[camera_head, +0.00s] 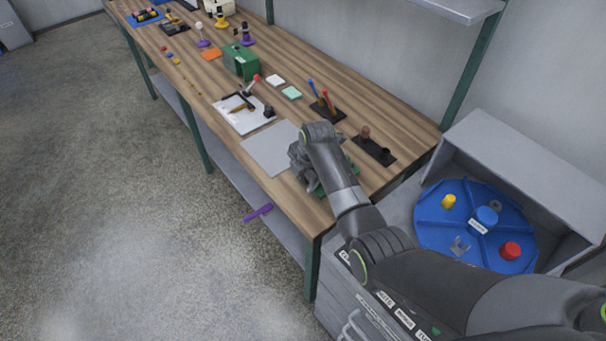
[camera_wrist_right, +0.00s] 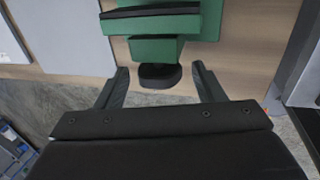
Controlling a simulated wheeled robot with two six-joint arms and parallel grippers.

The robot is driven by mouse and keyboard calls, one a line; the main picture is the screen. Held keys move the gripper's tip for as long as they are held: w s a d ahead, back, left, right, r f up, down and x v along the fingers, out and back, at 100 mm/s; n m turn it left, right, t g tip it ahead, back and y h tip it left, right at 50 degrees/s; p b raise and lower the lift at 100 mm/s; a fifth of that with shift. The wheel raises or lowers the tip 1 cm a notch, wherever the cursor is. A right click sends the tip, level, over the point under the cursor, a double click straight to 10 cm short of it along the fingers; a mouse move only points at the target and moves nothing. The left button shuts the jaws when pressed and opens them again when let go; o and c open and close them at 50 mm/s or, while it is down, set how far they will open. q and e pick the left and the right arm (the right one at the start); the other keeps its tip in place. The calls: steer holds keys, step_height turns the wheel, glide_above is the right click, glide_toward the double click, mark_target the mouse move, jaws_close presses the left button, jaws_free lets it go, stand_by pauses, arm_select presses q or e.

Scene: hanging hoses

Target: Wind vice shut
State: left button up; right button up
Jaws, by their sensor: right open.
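The green vice (camera_wrist_right: 165,22) shows in the right wrist view at the top, with dark jaw strips across it and a green block below. A black round knob or handle (camera_wrist_right: 160,76) sticks out of its near side. My right gripper (camera_wrist_right: 160,84) is open, with one finger on each side of the knob; I cannot tell whether either touches it. In the head view my right arm and gripper (camera_head: 304,172) cover most of the vice, and only bits of green show beside them. My left gripper is not in view.
The wooden bench (camera_head: 210,80) carries a grey mat (camera_head: 270,148), a white tray (camera_head: 240,116), a green box (camera_head: 241,62) and a black pen holder (camera_head: 328,112). A blue round sectioned tray (camera_head: 440,222) stands at the right. The bench's front edge is close to the gripper.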

steer(key=c, duration=1)
steer(key=shift+s+d+t+y+p, duration=0.15)
steer(key=shift+t+y+p, duration=0.35)
steer(key=shift+t+p, duration=0.25)
steer(key=shift+f+t+y, duration=0.15)
steer(key=shift+t+y, duration=0.25)
steer(key=shift+t, duration=0.15)
steer(key=shift+s+d+f+t+y+b, duration=0.1)
steer(key=shift+f+t+y+b, duration=0.15)
steer(key=shift+t+y+b, duration=0.45)
steer(key=shift+s+r+t+y+b, duration=0.1)
steer(key=shift+t+y+b, duration=0.3)
steer(key=shift+t+b, duration=0.4)
